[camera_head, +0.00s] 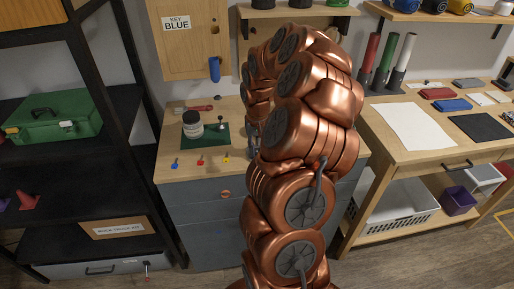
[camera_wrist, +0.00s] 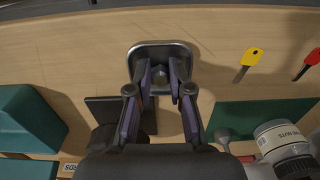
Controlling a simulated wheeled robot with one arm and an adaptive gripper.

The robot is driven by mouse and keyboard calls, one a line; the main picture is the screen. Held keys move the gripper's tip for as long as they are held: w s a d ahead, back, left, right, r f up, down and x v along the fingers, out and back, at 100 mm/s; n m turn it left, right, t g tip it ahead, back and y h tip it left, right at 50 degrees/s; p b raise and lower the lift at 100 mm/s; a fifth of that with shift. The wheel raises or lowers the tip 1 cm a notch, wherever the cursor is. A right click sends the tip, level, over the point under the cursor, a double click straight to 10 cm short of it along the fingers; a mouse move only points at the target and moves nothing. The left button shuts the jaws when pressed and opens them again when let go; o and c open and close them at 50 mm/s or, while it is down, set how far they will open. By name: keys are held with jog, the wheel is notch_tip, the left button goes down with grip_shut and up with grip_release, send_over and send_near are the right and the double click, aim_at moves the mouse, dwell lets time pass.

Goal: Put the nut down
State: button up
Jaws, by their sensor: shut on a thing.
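In the wrist view my gripper (camera_wrist: 161,68) points at a small square metal dish (camera_wrist: 134,49) on the wooden worktop. Its fingers are shut on a small dark nut (camera_wrist: 159,77), seen between the fingertips and within the dish's outline. I cannot tell whether the nut touches the dish floor. In the head view my copper arm hides the gripper, the nut and the dish.
A yellow key (camera_wrist: 248,62) and a red key (camera_wrist: 307,65) lie right of the dish. A teal block-like object (camera_wrist: 28,118) is at left.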

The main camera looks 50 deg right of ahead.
aim_at(257, 151)
jog(key=shift+f, duration=0.25)
jog(key=o, duration=0.5)
jog(key=shift+r, duration=0.1)
notch_tip(257, 151, up, 12)
jog(key=shift+r+b, duration=0.2)
jog(key=shift+b, duration=0.8)
